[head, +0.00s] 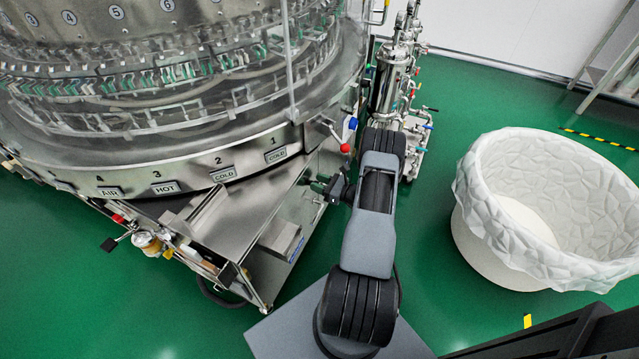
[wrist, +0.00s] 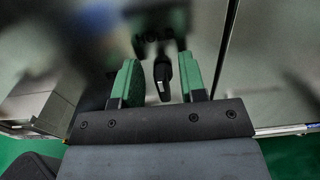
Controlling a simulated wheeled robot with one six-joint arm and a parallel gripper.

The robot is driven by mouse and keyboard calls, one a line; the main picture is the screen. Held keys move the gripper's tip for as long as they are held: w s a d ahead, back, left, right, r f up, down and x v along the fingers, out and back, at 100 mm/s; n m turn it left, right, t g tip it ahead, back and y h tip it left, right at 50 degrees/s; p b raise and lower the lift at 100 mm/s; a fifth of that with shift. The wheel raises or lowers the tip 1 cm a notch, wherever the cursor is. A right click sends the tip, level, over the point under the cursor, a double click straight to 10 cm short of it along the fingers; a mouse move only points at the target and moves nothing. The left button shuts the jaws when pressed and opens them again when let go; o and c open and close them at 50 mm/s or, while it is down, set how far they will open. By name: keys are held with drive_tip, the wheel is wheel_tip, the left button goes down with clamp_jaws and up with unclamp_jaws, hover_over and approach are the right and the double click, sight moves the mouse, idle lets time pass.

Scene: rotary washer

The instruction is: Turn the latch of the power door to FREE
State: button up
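The latch (wrist: 162,78) is a small black knob with a pale mark near its lower end, on a brushed steel panel, the power door as far as I can tell (wrist: 200,35). In the wrist view it stands between the two green fingers of my gripper (wrist: 157,82). The fingers are open, with a gap on each side of the latch. Blurred dark lettering above the latch seems to read HOLD; no FREE mark is legible. In the head view my gripper (head: 336,188) is at the steel panel below the washer rim; the latch cannot be made out there.
The round steel washer (head: 230,185) fills the left. A lever with a red ball (head: 345,148) sits just above my gripper. Pipes and valves (head: 395,85) stand behind my arm. A white lined bin (head: 520,240) stands at right. Green floor is clear between bin and my arm.

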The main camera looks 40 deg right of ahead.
clamp_jaws()
idle(0.4)
drive_tip(key=shift+n, duration=0.3)
drive_tip(key=n+b, duration=0.4)
drive_tip(key=n, duration=0.1)
drive_tip(key=a+f+n+b, duration=0.1)
drive_tip(key=n+b, duration=0.3)
drive_tip(key=n, duration=0.1)
drive_tip(key=n+b, duration=0.4)
drive_tip(key=n, duration=0.2)
drive_tip(key=shift+s+a+f, duration=0.3)
drive_tip(key=shift+s+f, duration=0.1)
drive_tip(key=shift+n+b, duration=0.3)
drive_tip(key=shift+b, duration=0.15)
